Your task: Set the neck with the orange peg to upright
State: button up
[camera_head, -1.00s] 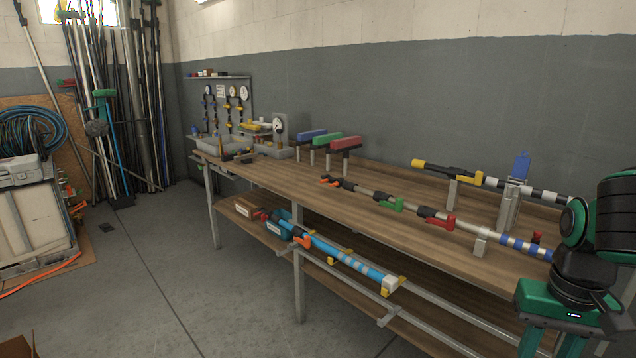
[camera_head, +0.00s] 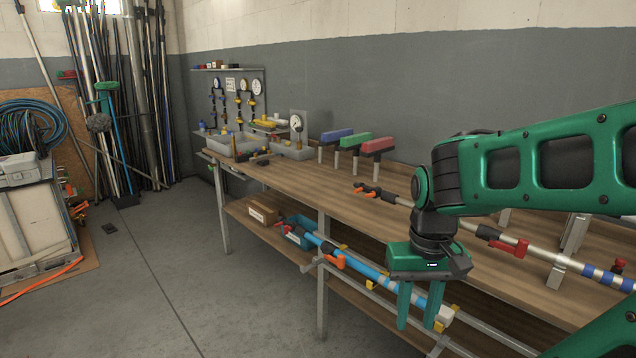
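Two long poles carry orange parts. On the bench top, a silver and black pole (camera_head: 455,224) lies flat with an orange piece (camera_head: 365,191) at its far end and a red lever (camera_head: 508,247) along it. On the lower rail, a blue pole (camera_head: 372,275) lies sloping, with an orange handle (camera_head: 333,261) standing out from it. I cannot tell which one is the neck. My gripper (camera_head: 419,320) points down with its two green fingers apart and nothing between them. It is in front of the bench's front edge, and its fingers overlap the blue pole's near end in the picture.
The wooden bench (camera_head: 300,188) runs along the grey wall. Blue, green and red blocks on posts (camera_head: 378,146) stand at its back. Grey trays (camera_head: 235,145) and gauges are at the far end. The floor (camera_head: 160,260) left of the bench is mostly clear.

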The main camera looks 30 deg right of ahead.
aim_at(360, 187)
jog(key=z, duration=0.2)
jog(key=i, duration=1.05)
jog(key=z, duration=0.5)
